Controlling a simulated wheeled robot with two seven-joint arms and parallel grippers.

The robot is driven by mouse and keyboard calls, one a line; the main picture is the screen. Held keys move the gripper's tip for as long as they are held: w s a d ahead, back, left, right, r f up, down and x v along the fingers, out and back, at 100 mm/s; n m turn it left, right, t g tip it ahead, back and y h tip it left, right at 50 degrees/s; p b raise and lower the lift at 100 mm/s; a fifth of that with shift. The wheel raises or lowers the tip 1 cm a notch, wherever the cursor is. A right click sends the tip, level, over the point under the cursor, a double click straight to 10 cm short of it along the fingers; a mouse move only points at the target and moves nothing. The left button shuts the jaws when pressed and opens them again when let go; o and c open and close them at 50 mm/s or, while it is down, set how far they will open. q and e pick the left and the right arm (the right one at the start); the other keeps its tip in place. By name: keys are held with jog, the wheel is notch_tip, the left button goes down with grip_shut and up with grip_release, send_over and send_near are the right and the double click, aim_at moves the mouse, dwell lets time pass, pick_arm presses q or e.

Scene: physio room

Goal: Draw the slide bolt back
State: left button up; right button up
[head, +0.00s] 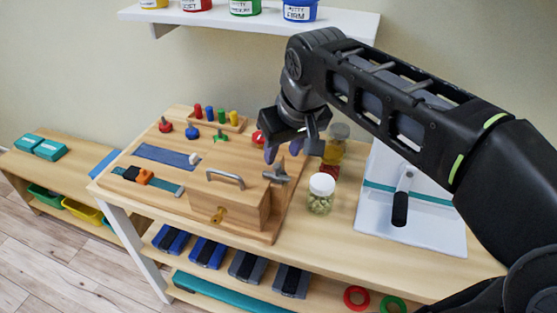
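A wooden activity board (150,206) lies on the table, with a raised wooden box (228,197) at its front right. On the box are an arched grey metal handle (225,177), a brass key-like piece (219,214) on the front face and a grey cross-shaped metal piece (277,173) near the right end. I cannot make out for certain which fitting is the slide bolt; part of the board is hidden behind my gripper. My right gripper (290,150) hangs above the board's right side, fingers apart and empty, above the cross-shaped piece. My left gripper is not in view.
A white-lidded jar (320,193) stands close to the board's right side, with a yellowish jar (334,145) behind. A white board with a black-handled lever (401,200) is further right. A shelf (345,21) with putty tubs hangs above.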

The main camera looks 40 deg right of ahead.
aim_at(278, 165)
jog(key=x, duration=0.5)
jog(key=shift+s, duration=0.1)
grip_shut()
dwell(1.3)
